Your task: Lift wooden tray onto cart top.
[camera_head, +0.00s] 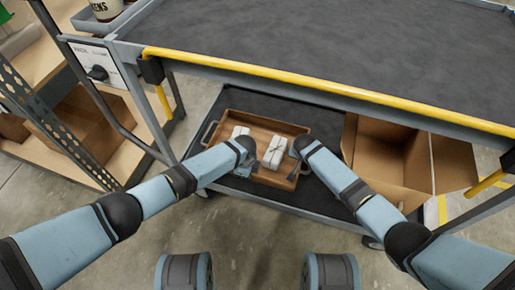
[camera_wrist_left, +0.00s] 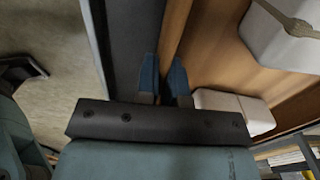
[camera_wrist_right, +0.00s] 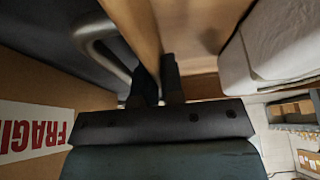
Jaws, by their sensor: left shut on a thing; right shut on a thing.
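The wooden tray (camera_head: 268,122) is on the cart's dark lower shelf (camera_head: 290,105), and white packages (camera_head: 274,150) lie in it. My left gripper (camera_wrist_left: 164,78) is shut on a tray wall (camera_wrist_left: 174,30), one blue finger on each side. My right gripper (camera_wrist_right: 159,78) is shut on another stretch of tray wall (camera_wrist_right: 140,25), beside a curved metal handle (camera_wrist_right: 95,40).
A yellow rail (camera_head: 300,78) runs along the cart top's near edge, above the tray. An open cardboard box (camera_head: 385,150) stands right of the tray on the lower shelf. Wooden shelving (camera_head: 60,130) stands at the left. Concrete floor (camera_head: 240,235) is clear in front.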

